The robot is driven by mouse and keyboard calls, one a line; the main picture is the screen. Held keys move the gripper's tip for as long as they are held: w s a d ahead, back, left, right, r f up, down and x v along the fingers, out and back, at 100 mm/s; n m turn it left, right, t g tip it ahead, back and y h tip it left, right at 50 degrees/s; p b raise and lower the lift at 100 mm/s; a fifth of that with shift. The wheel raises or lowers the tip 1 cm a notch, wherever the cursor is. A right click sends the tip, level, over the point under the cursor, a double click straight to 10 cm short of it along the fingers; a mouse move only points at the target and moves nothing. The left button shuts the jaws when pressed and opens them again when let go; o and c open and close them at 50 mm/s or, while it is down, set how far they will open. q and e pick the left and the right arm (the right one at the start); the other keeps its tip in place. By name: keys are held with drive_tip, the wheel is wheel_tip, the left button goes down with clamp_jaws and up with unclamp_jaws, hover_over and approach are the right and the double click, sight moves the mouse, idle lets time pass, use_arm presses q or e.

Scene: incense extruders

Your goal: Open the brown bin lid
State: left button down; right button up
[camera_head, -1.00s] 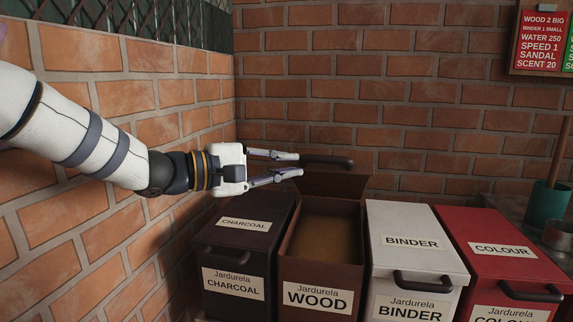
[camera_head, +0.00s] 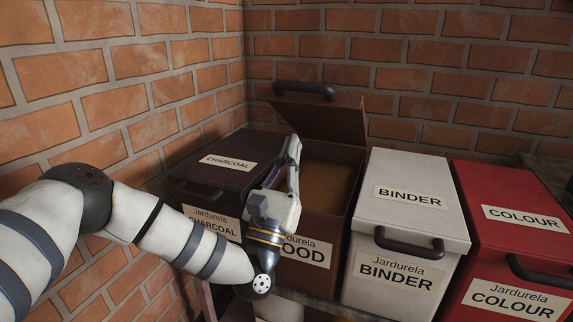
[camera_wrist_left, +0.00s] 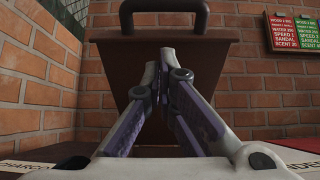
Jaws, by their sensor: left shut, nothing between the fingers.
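The brown bin (camera_head: 307,284), labelled WOOD, has its lid (camera_head: 335,127) raised at the back, showing brown contents inside. The lid's dark handle (camera_head: 304,90) is at its top edge. In the left wrist view the lid (camera_wrist_left: 215,60) stands ahead of the fingers, with the handle (camera_wrist_left: 164,10) above it. My left gripper (camera_head: 294,143) is shut and empty, over the left side of the bin opening, its fingertips in front of the lid. I cannot tell whether they touch it. My left wrist hides part of the WOOD label. My right gripper is not in view.
A closed dark CHARCOAL bin (camera_head: 235,180) stands left of the brown bin, against the brick wall (camera_head: 130,100). A closed white BINDER bin (camera_head: 408,215) and a closed red COLOUR bin (camera_head: 505,205) stand to the right. Open air lies above the bins.

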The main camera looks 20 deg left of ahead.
use_arm(q)
wheel_tip(320, 180, up, 6)
drive_tip(key=w+p, duration=0.2)
drive_tip(key=shift+w, duration=0.25)
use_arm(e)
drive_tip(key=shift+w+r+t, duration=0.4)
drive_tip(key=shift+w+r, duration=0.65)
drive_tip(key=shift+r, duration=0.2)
use_arm(q)
drive_tip(key=shift+d+r, duration=0.1)
